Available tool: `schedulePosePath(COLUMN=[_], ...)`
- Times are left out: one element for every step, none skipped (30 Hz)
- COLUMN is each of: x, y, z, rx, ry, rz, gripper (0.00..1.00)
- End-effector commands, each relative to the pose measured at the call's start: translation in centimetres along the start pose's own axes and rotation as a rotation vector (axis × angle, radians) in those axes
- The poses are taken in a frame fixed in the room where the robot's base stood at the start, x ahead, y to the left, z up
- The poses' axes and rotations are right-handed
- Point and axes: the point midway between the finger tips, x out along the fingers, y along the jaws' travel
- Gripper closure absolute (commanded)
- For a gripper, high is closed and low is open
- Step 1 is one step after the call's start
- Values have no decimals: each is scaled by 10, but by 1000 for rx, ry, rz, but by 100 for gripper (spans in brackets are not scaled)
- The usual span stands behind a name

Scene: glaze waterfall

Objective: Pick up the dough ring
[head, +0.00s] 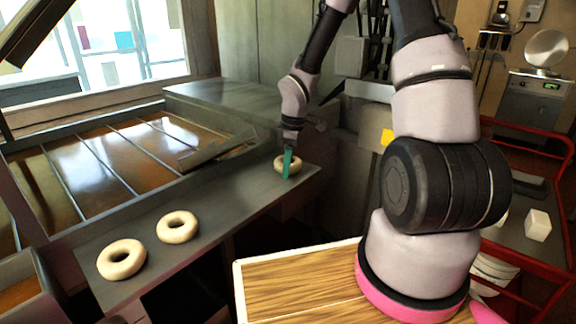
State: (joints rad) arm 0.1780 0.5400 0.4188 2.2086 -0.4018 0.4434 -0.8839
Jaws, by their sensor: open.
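A pale dough ring (278,164) lies near the right end of the dark grey shelf (235,205). My gripper (287,172) is at this ring, with a green finger in front of it that hides part of it. The jaws are open. I cannot tell from this view whether a finger is inside the hole or touches the ring. Two more dough rings lie on the same shelf to the left, one in the middle (163,231) and one nearest me (104,264).
Behind the shelf is a wide fryer-like basin (95,168) with brown liquid and metal dividers. A wooden-topped surface (300,285) is in front, below my arm. A red-framed cart (530,265) with white blocks stands at the right. The shelf between the rings is clear.

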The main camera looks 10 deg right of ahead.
Motion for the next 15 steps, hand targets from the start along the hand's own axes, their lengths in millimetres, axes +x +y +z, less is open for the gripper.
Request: schedulePosePath(x=[0,0,0,0,0,0,0,0,0,0,0,0,0,0,-1], y=[0,0,0,0,0,0,0,0,0,0,0,0,0,0,0], z=[0,0,0,0,0,0,0,0,0,0,0,0,0,0,0], rx=[0,0,0,0,0,0,1,1,1,1,1,1,1,1,1], ry=[0,0,0,0,0,0,0,0,0,0,0,0,0,0,0], rz=[0,0,0,0,0,0,0,0,0,0,0,0,0,0,0], gripper=[26,26,34,45,57,72,83,95,100,100,100,100,100,100,100])
